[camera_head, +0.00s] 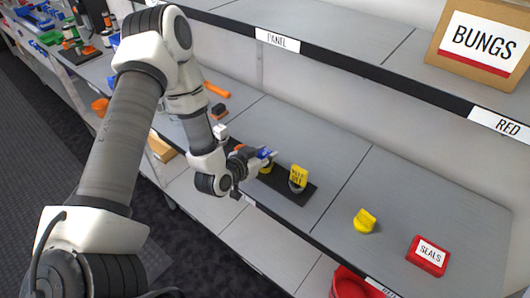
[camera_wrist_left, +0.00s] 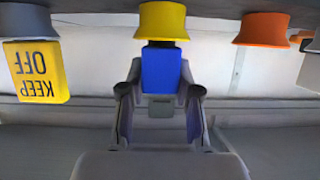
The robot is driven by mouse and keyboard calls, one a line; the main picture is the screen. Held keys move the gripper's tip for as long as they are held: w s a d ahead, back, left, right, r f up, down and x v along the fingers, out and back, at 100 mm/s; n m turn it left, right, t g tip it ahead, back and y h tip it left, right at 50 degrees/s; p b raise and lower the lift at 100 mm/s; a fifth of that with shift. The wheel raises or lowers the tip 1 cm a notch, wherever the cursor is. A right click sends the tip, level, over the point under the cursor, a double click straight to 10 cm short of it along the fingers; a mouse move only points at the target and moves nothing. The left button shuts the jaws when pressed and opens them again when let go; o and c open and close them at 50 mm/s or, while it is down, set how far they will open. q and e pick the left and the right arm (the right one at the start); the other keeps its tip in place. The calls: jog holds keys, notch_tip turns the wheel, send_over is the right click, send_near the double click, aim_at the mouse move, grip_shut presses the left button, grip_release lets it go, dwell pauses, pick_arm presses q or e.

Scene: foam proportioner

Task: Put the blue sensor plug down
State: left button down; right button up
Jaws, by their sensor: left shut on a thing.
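My left gripper (camera_head: 262,158) is shut on the blue sensor plug (camera_head: 265,153), low over the lower shelf. In the left wrist view the blue plug (camera_wrist_left: 161,71) sits between the two fingers of the left gripper (camera_wrist_left: 161,95). A yellow flared socket (camera_wrist_left: 162,21) lies in line with the plug, with a narrow dark band between them. I cannot tell whether the plug is seated in it. The yellow socket (camera_head: 265,169) is partly hidden behind the gripper in the head view. My right gripper is not in view.
A yellow KEEP OFF block (camera_head: 299,176) stands on a grey base beside the socket, on a black strip (camera_head: 297,193). An orange flared socket (camera_wrist_left: 262,29) is on the other side. A loose yellow piece (camera_head: 365,221) and a red SEALS box (camera_head: 428,255) stand right, with bare shelf between.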

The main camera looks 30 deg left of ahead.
pick_arm(q)
jog(key=shift+f, duration=0.2)
jog(key=c, duration=0.8)
grip_release()
